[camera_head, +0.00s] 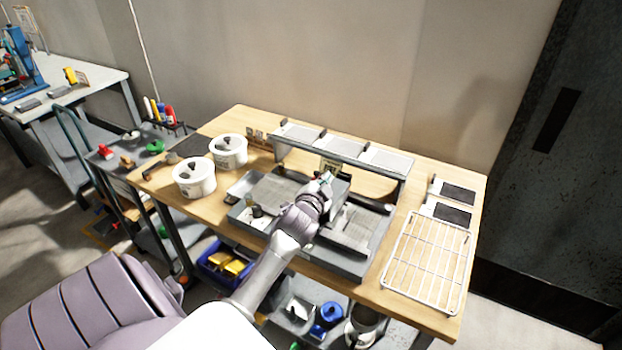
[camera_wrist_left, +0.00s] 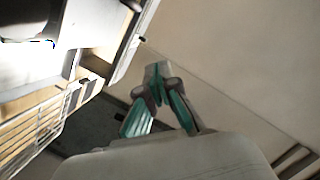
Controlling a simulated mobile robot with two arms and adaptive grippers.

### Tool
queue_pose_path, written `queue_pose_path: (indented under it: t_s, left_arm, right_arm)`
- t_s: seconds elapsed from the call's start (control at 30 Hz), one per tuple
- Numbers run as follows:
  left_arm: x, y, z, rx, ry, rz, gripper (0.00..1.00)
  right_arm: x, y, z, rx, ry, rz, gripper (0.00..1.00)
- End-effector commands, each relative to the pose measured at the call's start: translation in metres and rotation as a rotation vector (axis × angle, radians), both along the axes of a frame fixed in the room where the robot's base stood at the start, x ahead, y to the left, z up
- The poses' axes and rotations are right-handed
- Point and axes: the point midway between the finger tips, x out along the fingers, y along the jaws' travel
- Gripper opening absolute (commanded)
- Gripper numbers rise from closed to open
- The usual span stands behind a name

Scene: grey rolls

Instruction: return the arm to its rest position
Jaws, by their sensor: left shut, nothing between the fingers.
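My left arm (camera_head: 268,272) reaches from the lower left over the wooden workbench (camera_head: 215,207) in the head view. My left gripper (camera_head: 326,180) is above the grey tray unit at the bench's middle, near the raised shelf. In the left wrist view my left gripper (camera_wrist_left: 157,72) has its teal-padded fingers closed together at the tips, with nothing between them. My right gripper is not in view.
A raised shelf (camera_head: 343,147) crosses the bench's back. Two white lidded pots (camera_head: 194,178) stand left, a wire rack (camera_head: 427,262) lies right. A grey tray unit (camera_head: 345,262) sits under my arm. A tool cart (camera_head: 125,158) stands left.

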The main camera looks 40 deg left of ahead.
Motion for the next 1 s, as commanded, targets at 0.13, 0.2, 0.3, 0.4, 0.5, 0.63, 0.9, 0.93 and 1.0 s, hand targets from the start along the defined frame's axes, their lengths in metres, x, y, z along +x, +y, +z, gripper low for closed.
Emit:
queue_pose_path:
  t_s: [0.13,0.2,0.3,0.4,0.5,0.63,0.9,0.93,1.0]
  left_arm:
    - [-0.032,-0.008,0.0,0.0,0.004,-0.001,0.0]
    - [-0.045,-0.011,0.004,0.0,0.004,-0.001,0.0]
    - [-0.061,-0.014,0.008,0.0,0.005,0.0,0.0]
    - [-0.071,-0.017,0.012,0.001,0.004,0.0,0.0]
    - [-0.077,-0.018,0.014,0.0,0.004,0.001,0.0]
    - [-0.079,-0.019,0.015,0.0,0.004,0.001,0.0]
    - [-0.096,-0.044,-0.012,-0.095,0.098,-0.002,0.0]
    - [-0.103,-0.054,-0.022,-0.132,0.134,-0.004,0.0]
    - [-0.127,-0.082,-0.048,-0.231,0.24,-0.001,0.0]
  right_arm:
    - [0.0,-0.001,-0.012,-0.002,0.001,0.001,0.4]
    - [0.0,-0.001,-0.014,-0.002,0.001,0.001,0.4]
    - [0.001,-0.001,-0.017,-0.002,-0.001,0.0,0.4]
    - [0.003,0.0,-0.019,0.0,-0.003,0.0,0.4]
    - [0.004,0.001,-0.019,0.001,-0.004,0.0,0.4]
    - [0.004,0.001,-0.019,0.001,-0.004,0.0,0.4]
    - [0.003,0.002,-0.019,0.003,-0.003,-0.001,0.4]
    - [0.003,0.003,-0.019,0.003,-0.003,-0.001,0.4]
    - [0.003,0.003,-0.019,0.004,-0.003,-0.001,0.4]
